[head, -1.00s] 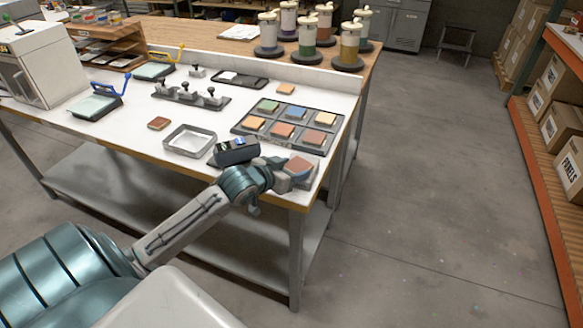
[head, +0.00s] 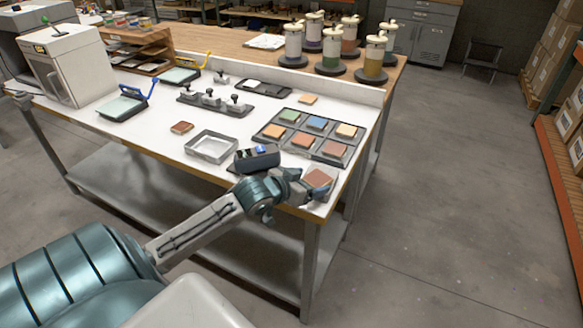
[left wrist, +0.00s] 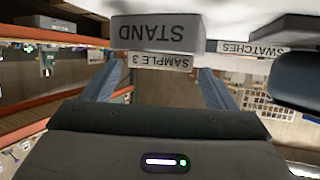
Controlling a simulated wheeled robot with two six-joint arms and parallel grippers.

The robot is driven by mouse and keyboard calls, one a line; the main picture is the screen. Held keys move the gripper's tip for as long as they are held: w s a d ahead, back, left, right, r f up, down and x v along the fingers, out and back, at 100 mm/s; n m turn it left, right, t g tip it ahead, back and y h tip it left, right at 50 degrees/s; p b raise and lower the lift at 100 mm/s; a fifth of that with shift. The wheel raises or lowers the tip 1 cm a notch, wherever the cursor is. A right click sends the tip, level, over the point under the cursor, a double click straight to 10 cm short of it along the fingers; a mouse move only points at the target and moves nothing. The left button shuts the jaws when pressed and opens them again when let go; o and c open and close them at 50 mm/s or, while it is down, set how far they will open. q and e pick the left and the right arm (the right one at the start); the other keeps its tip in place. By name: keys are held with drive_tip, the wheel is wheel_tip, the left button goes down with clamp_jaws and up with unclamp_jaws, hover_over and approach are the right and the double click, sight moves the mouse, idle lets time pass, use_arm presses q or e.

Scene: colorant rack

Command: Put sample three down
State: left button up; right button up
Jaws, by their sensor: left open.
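Sample three is a reddish-brown tile (head: 318,178) at the front right corner of the white table. In the left wrist view its label, SAMPLE 3 (left wrist: 160,62), appears upside down against a grey block labelled STAND (left wrist: 157,33). The tile appears to rest on this stand. My left gripper (left wrist: 157,82) is open, with one finger to each side of the label. In the head view the left gripper (head: 308,190) is at the near left side of the tile and hides part of the stand. My right gripper is not in view.
A dark device (head: 257,158) stands left of the tile, close to my left wrist. An empty metal tray (head: 198,154) lies further left. A dark swatch tray (head: 262,134) holds several coloured tiles behind. The table's front edge (head: 228,189) runs beneath my arm.

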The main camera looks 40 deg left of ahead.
use_arm(q)
drive_tip(key=v, duration=0.5)
drive_tip(key=shift+s, duration=0.1)
drive_tip(key=shift+p+v, duration=1.85)
drive_tip(key=shift+v, duration=1.1)
